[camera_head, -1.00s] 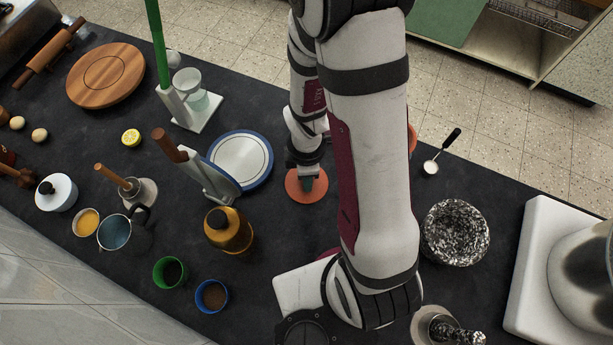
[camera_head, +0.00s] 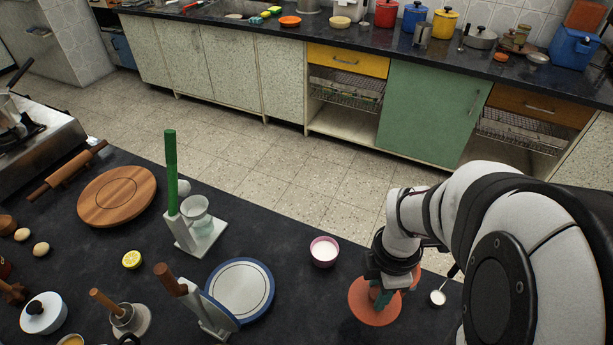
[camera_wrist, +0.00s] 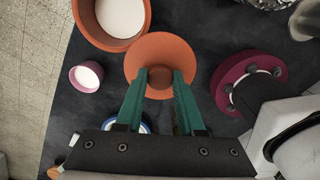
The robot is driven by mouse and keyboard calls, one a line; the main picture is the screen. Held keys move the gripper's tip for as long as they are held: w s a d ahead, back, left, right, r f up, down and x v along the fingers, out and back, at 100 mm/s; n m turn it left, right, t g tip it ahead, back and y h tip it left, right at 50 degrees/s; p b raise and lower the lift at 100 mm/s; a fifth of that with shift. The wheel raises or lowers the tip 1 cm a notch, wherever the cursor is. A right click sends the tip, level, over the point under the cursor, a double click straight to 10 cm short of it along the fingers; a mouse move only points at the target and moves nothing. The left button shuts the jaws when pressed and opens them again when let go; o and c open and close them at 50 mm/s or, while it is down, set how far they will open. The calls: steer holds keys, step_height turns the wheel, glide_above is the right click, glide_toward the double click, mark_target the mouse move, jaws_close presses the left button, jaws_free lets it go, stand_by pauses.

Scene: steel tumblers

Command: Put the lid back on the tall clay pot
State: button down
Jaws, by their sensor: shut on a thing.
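My gripper (camera_head: 383,296) has green fingers and is shut on the knob of the orange clay lid (camera_head: 366,310). In the wrist view the fingertips (camera_wrist: 160,77) close on the knob from both sides, with the round lid (camera_wrist: 160,48) spread out beyond them. I cannot tell exactly how high the lid is above the counter. The clay pot (camera_wrist: 82,22) stands to the upper left in the wrist view, open-topped with a white inside, beside the lid. In the head view only an orange edge of the pot (camera_head: 416,277) shows behind my gripper.
A pink cup of white stuff (camera_head: 324,251) stands left of my gripper. A blue-rimmed plate (camera_head: 240,290) is further left. A small metal scoop (camera_head: 438,298) lies to the right. A magenta round thing (camera_wrist: 250,80) is right of the lid in the wrist view.

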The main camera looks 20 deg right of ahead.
steer(key=w+d+r, duration=0.5)
steer(key=d, duration=0.3)
steer(key=shift+s+f, duration=0.1)
steer(key=shift+f, duration=2.85)
steer(key=shift+f, duration=0.15)
steer(key=shift+c, duration=2.2)
jaws_free()
steer(key=shift+o, duration=0.3)
